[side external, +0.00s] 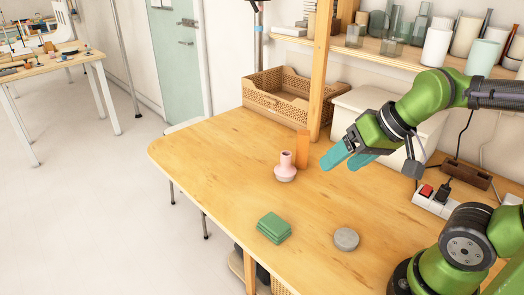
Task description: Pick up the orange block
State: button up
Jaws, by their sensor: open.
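The orange block (302,148) stands upright on the wooden table (215,170), behind and to the right of a pink vase (286,168). It is tall and narrow, and the vase may cover a little of its lower left edge. My gripper (342,162) has teal fingers and is to the right of the block, above the table. The fingers are apart, point down to the left, and hold nothing. I see a gap between the block and the fingers in the picture; the depth between them is hard to tell.
A green stack (273,227) and a grey round disc (346,239) lie towards the table's front. A wooden post (321,70) and a perforated crate (285,95) stand behind the block. A power strip (436,201) lies at right. The table's left part is clear.

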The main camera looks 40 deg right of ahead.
jog(key=w+d+r+m+g, duration=0.1)
jog(key=w+d+m+g, duration=0.35)
jog(key=w+d, duration=0.75)
jog(key=m+g+h, duration=0.2)
jog(key=m, duration=1.8)
send_over(304, 132)
jog(key=f, duration=1.1)
jog(key=shift+w+f, duration=0.25)
jog(key=shift+s+a+f, duration=0.1)
jog(key=shift+s+f, duration=0.05)
jog(key=shift+f, duration=1.25)
jog(key=shift+s+f, duration=0.15)
jog(key=shift+f, duration=1.2)
